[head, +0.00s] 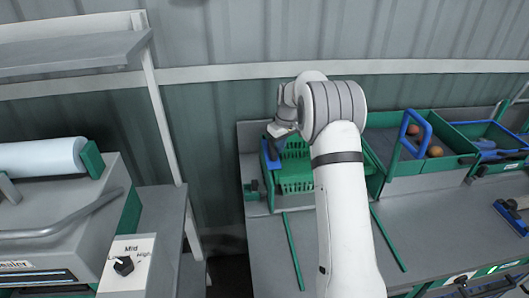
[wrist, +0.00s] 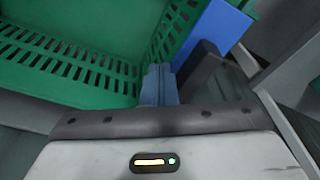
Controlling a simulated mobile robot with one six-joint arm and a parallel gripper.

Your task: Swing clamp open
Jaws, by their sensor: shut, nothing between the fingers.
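A blue part (head: 271,153), which looks like the clamp, stands at the left side of the green crate (head: 297,186). In the wrist view the blue part (wrist: 215,35) shows as a flat plate right of the crate's slotted wall (wrist: 70,65), with a dark bar beside it. My gripper (head: 279,134) is at the crate's back left, close to the blue part. In the wrist view its fingers (wrist: 158,82) are together and hold nothing. They point at the crate's corner, left of the plate. I cannot tell whether they touch it, or how far the clamp is turned.
Green bins (head: 401,188) with blue handles and a few round fruits stand right of my arm. Green strips (head: 293,250) lie along the grey bench. A sealer machine (head: 60,205) with a film roll (head: 40,157) stands at the left, beyond a gap. A corrugated wall closes the back.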

